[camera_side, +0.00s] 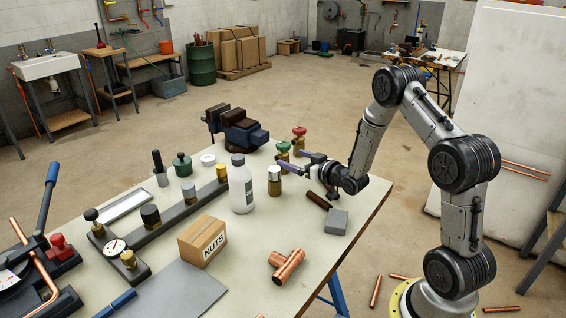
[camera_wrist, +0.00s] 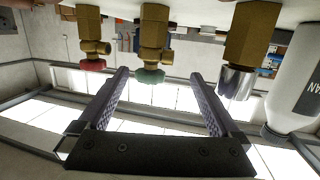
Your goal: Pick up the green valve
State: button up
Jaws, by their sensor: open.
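The green valve (camera_side: 283,150) stands upright near the back right of the table, with a green handwheel on a brass body. In the wrist view, which is upside down, the green valve (camera_wrist: 153,35) appears in the gap between my fingers, a little nearer the left one. My gripper (camera_side: 293,160) is open and empty, its fingers level and pointing at the valve. The wrist view shows both fingers of my gripper (camera_wrist: 160,74) spread apart. I cannot tell exactly how far the valve is from the fingertips.
A red-handled valve (camera_side: 299,138) stands close beside the green one. A chrome-capped brass valve (camera_side: 274,181) and a white bottle (camera_side: 241,185) stand in front. A blue vise (camera_side: 238,130) is behind. A hammer (camera_side: 328,211) lies below my wrist.

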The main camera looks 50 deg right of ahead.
aim_at(283, 152)
jog(key=shift+d+x, duration=0.15)
jog(key=shift+x, duration=1.6)
jog(key=shift+d+x, duration=0.1)
jog(key=shift+x, duration=1.6)
jog(key=shift+r, duration=0.15)
grip_shut()
jog(key=shift+r, duration=0.1)
